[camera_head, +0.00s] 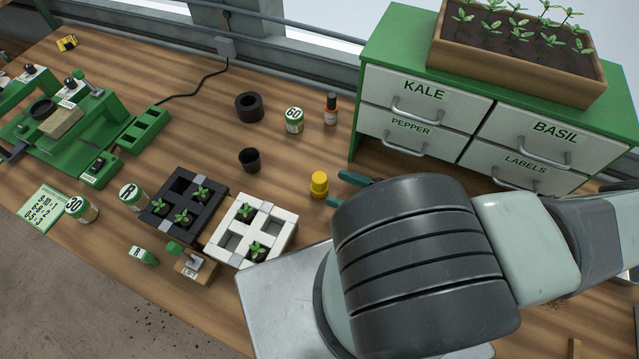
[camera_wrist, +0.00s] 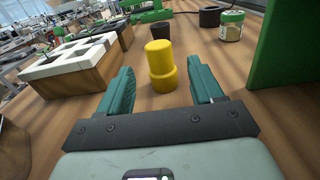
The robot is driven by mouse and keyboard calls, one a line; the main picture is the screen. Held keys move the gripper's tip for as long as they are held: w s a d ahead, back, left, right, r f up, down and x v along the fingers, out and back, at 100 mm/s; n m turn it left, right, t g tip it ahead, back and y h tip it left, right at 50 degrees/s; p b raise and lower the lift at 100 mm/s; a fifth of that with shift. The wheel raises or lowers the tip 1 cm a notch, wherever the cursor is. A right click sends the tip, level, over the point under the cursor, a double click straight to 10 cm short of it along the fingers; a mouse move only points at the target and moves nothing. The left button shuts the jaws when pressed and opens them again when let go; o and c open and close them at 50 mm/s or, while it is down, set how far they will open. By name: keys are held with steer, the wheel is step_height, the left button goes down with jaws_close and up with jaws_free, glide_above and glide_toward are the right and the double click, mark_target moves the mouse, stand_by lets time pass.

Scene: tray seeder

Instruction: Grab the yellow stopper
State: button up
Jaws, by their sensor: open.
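The yellow stopper (camera_head: 319,184) stands upright on the wooden table, right of the white tray. It has a narrower top on a wider base. In the wrist view the stopper (camera_wrist: 161,66) stands ahead of my gripper (camera_wrist: 163,88), centred between the two green fingers. The fingers are open and apart from it on both sides. In the head view my gripper (camera_head: 338,190) shows only its green fingertips just right of the stopper; my dark arm link hides the rest.
The white tray (camera_head: 286,222) with seedlings and a black tray (camera_head: 160,217) lie to the left. A small black pot (camera_head: 249,158) stands behind left. A jar marked 60 (camera_head: 293,121) and an orange bottle (camera_head: 331,110) stand farther back. The green drawer cabinet (camera_head: 357,135) is at the right.

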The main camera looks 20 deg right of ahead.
mark_target(327, 184)
steer(key=x, duration=0.3)
steer(key=shift+w+a, duration=0.2)
steer(key=c, duration=1.2)
steer(key=shift+o, duration=0.2)
